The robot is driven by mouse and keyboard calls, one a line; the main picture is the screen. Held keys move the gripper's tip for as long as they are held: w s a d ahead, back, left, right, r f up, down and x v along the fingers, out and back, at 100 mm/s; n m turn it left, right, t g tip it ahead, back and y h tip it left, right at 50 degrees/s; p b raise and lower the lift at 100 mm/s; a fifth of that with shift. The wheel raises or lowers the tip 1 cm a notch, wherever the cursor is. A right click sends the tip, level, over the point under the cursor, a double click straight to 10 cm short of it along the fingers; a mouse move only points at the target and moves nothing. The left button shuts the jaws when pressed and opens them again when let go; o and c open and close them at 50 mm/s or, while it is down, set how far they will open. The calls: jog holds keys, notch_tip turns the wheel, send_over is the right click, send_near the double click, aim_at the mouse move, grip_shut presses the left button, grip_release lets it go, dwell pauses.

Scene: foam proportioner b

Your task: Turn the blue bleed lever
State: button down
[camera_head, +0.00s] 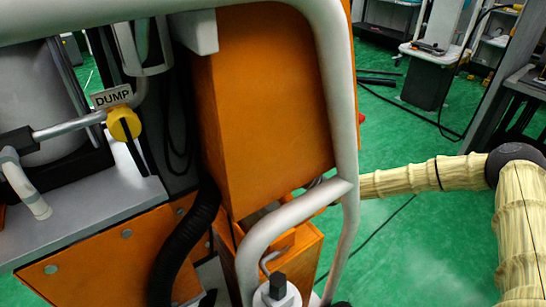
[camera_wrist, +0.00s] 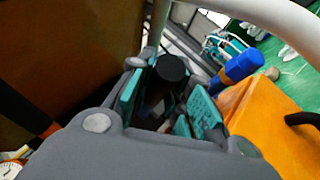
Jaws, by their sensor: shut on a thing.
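In the wrist view my gripper (camera_wrist: 167,100) has its teal-padded fingers on either side of a dark, round-ended cylinder (camera_wrist: 171,69) and is shut on it. Whether this dark piece belongs to the bleed lever cannot be told. A blue cylindrical piece (camera_wrist: 243,67) lies outside the right finger, above an orange block; I cannot tell whether it is the blue bleed lever. In the head view my arm comes in from the right in a beige sleeve, and my gripper is hidden behind the orange box and the grey tube frame. No blue lever shows there.
The grey tube frame (camera_head: 341,90) curves around the tall orange box (camera_head: 265,100). A yellow knob (camera_head: 124,123) sits beneath a DUMP label (camera_head: 111,96) at left. A black hose (camera_head: 185,245) runs down the front. Green floor (camera_head: 400,250) is open at right.

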jog(key=shift+f+m, duration=0.35)
jog(key=shift+m, duration=0.05)
jog(key=c, duration=1.3)
grip_release()
jog(key=shift+a, duration=0.1)
jog(key=v, duration=1.2)
jog(key=shift+f, duration=0.25)
